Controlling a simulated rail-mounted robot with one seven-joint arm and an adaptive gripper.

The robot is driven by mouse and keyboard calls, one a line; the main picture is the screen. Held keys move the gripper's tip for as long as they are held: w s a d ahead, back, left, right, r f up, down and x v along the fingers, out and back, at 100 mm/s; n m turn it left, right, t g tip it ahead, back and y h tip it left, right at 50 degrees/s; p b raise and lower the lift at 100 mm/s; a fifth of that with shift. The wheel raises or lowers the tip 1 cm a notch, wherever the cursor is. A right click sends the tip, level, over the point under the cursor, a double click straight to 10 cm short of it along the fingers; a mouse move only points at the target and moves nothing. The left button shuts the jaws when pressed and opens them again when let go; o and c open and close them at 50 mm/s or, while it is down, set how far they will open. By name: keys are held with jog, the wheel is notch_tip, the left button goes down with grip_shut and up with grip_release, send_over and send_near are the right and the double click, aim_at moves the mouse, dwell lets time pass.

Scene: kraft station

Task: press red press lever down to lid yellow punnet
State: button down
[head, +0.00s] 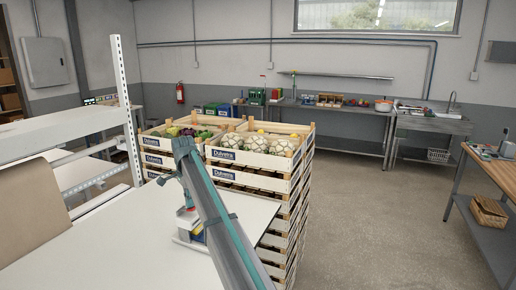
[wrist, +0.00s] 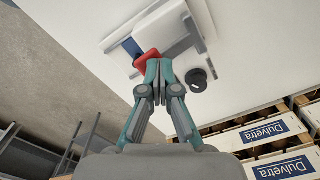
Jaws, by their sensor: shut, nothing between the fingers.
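The red press lever (wrist: 147,59) shows in the wrist view as a red end on the white press (wrist: 178,38). My gripper (wrist: 158,66) is shut and empty, its fingertips right at the lever. They overlap it in this view, and I cannot tell whether they touch it. In the head view the press (head: 185,239) stands on the white table, partly hidden by my arm, with a bit of red (head: 187,208) showing.
Stacked wooden crates (head: 222,155) of produce stand just behind and right of the white table (head: 110,245). A metal shelf frame (head: 127,100) rises at the left, with a brown board (head: 28,208) near it. The tabletop in front of the press is clear.

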notch_tip(320, 180, up, 7)
jog(key=p, duration=0.3)
jog(key=shift+r, duration=0.2)
dwell(0.3)
